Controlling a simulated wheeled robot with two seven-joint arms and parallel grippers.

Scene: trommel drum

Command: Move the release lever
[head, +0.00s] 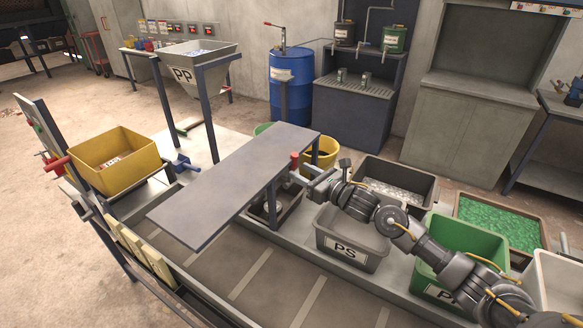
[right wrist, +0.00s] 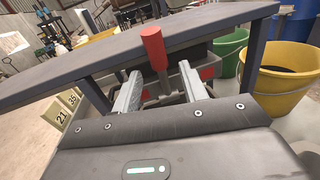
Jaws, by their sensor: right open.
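A lever with a red cylindrical grip (head: 294,160) stands upright at the right edge of the long grey tabletop. I take it to be the release lever. Its red grip (right wrist: 153,47) rises in the middle of the right wrist view, with a grey stem below. My right gripper (head: 311,179) is open, close to the lever on its right side. In the right wrist view its two fingers (right wrist: 161,84) point toward the lever, one on each side of the stem's line. I cannot tell whether the stem is between the tips or just beyond them. My left gripper is out of view.
The grey tabletop (head: 235,180) lies just left of the lever. A yellow bucket (head: 321,153) and a green bucket (right wrist: 228,52) stand behind it. The grey PS bin (head: 348,262) and green bin (head: 455,238) sit below my right arm. A yellow hopper box (head: 115,160) is at left.

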